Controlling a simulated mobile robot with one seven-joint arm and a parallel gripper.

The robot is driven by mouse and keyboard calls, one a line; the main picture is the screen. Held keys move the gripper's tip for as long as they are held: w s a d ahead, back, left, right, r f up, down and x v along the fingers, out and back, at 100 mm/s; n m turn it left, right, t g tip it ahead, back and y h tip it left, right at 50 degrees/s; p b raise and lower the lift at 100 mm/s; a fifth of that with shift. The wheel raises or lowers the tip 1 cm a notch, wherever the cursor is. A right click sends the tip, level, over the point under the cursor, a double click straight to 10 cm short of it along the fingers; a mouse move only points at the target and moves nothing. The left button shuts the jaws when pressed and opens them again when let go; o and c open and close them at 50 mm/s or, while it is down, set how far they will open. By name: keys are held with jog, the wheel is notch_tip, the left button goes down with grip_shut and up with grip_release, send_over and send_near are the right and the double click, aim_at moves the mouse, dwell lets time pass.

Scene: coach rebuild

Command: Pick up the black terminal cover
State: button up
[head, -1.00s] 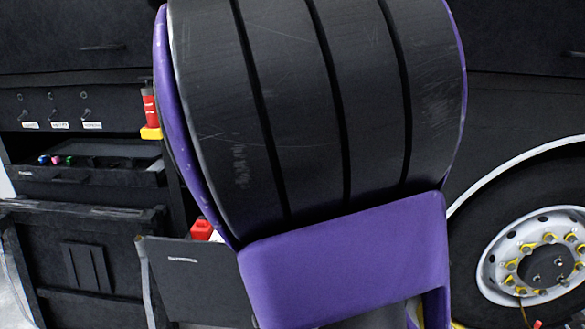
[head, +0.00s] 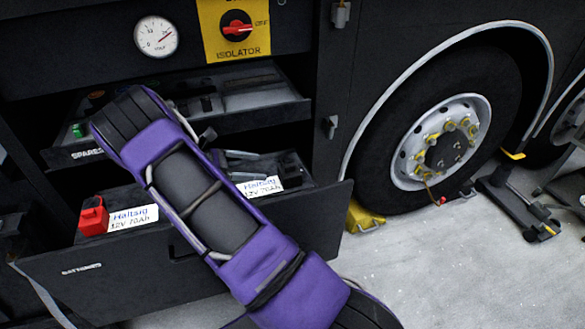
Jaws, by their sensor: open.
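Two dark batteries sit in the open drawer marked BATTERIES (head: 85,269), with white labels reading 12V 70Ah. A red terminal cover (head: 93,216) stands on the left battery, beside its label (head: 133,218). The right battery's label (head: 260,186) shows right of my purple arm. A small dark shape (head: 291,166) behind that label could be the black terminal cover, but black on black makes this unsure. My arm crosses in front of the drawer and hides its middle. I cannot make out my gripper; it seems hidden behind my arm.
Above is an open SPARES tray (head: 88,154) with small parts. A gauge (head: 155,37) and a red isolator switch (head: 236,26) are on the panel above. A wheel (head: 440,143) stands right, with a yellow chock (head: 362,217) by it. The floor at lower right is clear.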

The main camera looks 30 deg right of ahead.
aim_at(284, 169)
jog(key=x, duration=1)
jog(key=shift+s+d, duration=0.1)
jog(key=shift+d, duration=0.1)
jog(key=shift+f+x, duration=0.25)
jog(key=shift+x, duration=2.45)
jog(key=shift+a, duration=0.15)
jog(key=shift+c, duration=0.3)
jog(key=c, duration=1.2)
